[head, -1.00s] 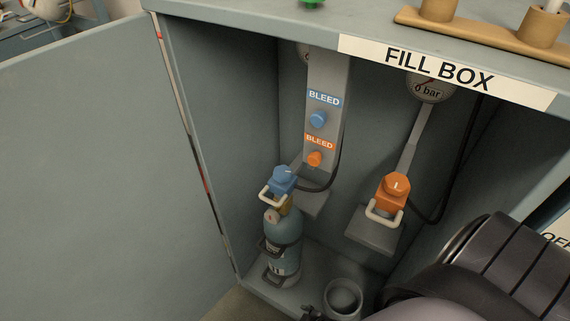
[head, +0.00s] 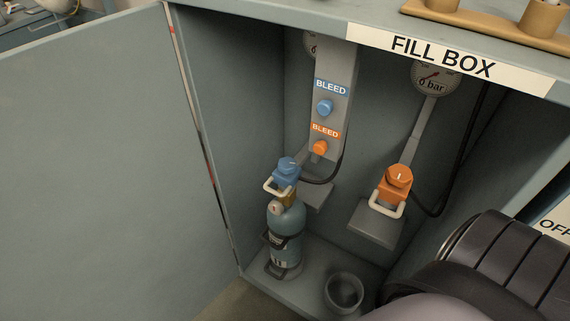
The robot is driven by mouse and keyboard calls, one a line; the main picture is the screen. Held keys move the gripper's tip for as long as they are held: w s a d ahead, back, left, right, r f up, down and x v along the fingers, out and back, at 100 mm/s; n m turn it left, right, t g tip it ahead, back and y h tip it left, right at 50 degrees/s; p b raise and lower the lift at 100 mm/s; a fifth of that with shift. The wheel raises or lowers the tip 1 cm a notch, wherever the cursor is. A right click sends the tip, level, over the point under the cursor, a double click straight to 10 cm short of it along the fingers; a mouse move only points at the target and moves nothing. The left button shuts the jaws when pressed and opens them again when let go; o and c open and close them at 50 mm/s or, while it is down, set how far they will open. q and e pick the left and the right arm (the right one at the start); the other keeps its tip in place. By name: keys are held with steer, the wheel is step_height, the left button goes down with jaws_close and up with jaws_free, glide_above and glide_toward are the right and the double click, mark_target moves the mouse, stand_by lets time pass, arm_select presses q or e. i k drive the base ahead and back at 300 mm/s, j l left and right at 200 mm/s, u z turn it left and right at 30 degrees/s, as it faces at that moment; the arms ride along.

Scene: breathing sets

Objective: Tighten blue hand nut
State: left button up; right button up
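The blue hand nut (head: 287,167) sits on a blue connector with a pale loop handle, at the top of a blue-grey cylinder (head: 284,229) standing upright inside the fill box. The connector appears seated on the cylinder's brass valve; I cannot tell how tight the nut is. My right arm shows as a dark ribbed part at the lower right, but its gripper is out of view. My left gripper is also out of view.
An orange hand nut (head: 398,175) with a loop handle sits on a bracket (head: 375,223) to the right. Blue (head: 325,107) and orange (head: 319,147) bleed knobs are on the back panel. A round empty holder (head: 344,291) is on the floor. The open door (head: 100,170) stands left.

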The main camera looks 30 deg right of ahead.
mark_target(287, 165)
steer(key=k+j+z, duration=0.1)
steer(key=j, duration=0.3)
steer(key=k+j+z, duration=0.1)
steer(key=j, duration=0.3)
steer(key=k+j+z, duration=0.15)
steer(key=j, duration=0.25)
steer(key=k+j+z, duration=0.1)
steer(key=j, duration=0.3)
steer(key=k+j+z, duration=0.1)
steer(key=j, duration=0.25)
steer(key=k, duration=0.1)
